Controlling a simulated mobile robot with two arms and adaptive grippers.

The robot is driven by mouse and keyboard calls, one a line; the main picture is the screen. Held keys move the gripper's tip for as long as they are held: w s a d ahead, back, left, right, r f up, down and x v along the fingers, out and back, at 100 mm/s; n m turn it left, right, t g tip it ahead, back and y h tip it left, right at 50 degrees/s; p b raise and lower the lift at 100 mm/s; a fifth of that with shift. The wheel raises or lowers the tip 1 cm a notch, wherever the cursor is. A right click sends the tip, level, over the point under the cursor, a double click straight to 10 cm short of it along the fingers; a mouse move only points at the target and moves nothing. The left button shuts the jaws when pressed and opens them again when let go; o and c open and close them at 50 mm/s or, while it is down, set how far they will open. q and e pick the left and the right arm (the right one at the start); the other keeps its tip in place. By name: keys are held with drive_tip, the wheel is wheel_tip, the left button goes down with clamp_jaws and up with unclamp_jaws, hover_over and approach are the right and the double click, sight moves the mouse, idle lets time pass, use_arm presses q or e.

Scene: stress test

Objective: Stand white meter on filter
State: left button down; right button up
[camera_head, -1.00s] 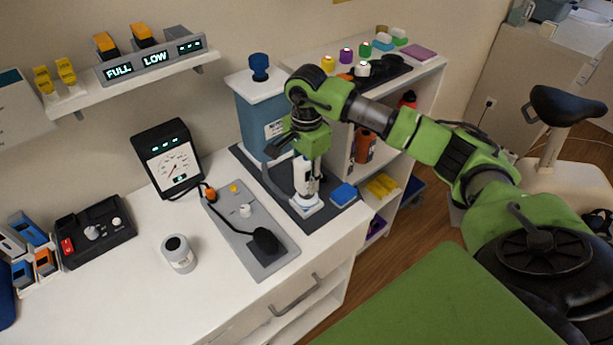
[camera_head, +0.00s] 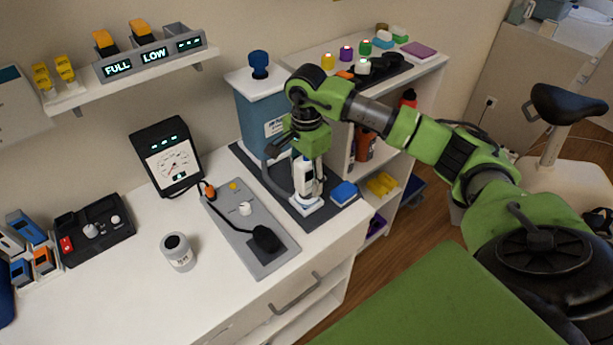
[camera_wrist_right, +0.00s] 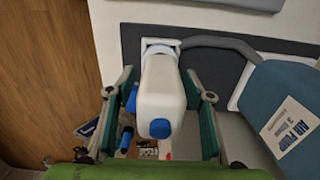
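The white meter (camera_head: 306,178), a pale upright body with blue parts, stands on a low white and pale-blue piece (camera_head: 306,206) that looks like the filter, on the dark mat. My right gripper (camera_head: 309,172) points down around the meter's upper part. In the right wrist view the meter (camera_wrist_right: 162,92) lies between my right gripper's fingers (camera_wrist_right: 159,95), which are spread with a narrow gap on each side. The filter (camera_wrist_right: 160,45) mostly hides behind the meter there. My left gripper is not in view.
A blue air pump box (camera_head: 257,118) stands close behind the meter. A blue block (camera_head: 343,193) lies to its right. A grey panel (camera_head: 270,257) with a cable and a white canister (camera_head: 178,252) are on the left.

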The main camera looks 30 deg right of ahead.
drive_tip(key=shift+r, duration=0.15)
wheel_tip(320, 180, up, 12)
drive_tip(key=shift+f, duration=0.15)
idle(0.8)
